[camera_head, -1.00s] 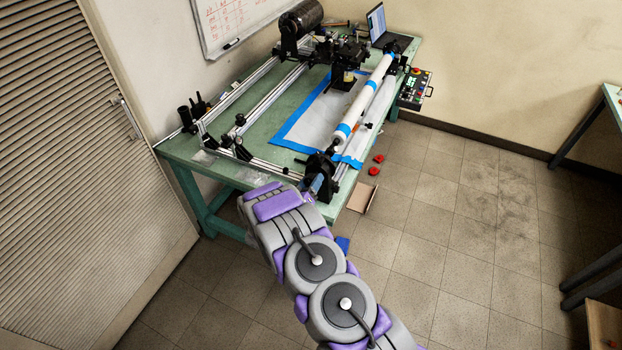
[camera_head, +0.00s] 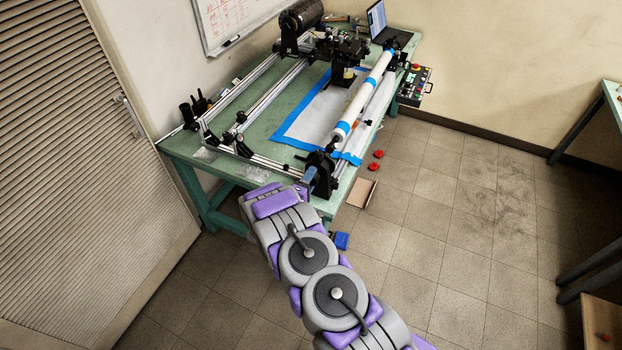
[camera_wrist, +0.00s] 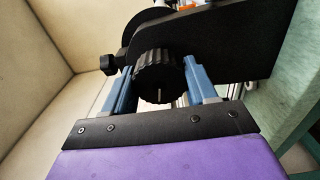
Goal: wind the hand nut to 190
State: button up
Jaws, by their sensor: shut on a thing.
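The hand nut (camera_wrist: 158,77) is a black ribbed knob with a short pale mark on its face, pointing down. It sits on the black end plate (camera_wrist: 215,45) in the wrist view. My gripper (camera_wrist: 157,82) has its two blue fingers on either side of the nut and is shut on it. In the head view my gripper (camera_head: 310,175) is at the black end bracket (camera_head: 322,172) at the near end of the winding machine, and the nut is hidden there. No number reading can be made out.
A white tube with blue bands (camera_head: 362,100) runs back from the bracket. The green table (camera_head: 285,112) carries rails and a laptop (camera_head: 386,27). Red pieces (camera_head: 372,166), a flat tan tray (camera_head: 360,192) and a blue block (camera_head: 341,240) lie on the floor, which is open to the right.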

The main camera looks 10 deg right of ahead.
jog(key=shift+w+a+n, duration=0.1)
jog(key=shift+a+n, duration=0.05)
jog(key=shift+n, duration=0.85)
jog(key=shift+a+n, duration=0.1)
jog(key=shift+n, duration=0.9)
jog(key=shift+f, duration=0.1)
jog(key=o, duration=1)
jog(key=shift+w+a+f, duration=0.1)
jog(key=shift+w+f, duration=0.05)
jog(key=shift+o, duration=0.2)
jog(key=shift+s, duration=0.3)
jog(key=v, duration=1.7)
jog(key=shift+a, duration=0.15)
jog(key=shift+w, duration=0.1)
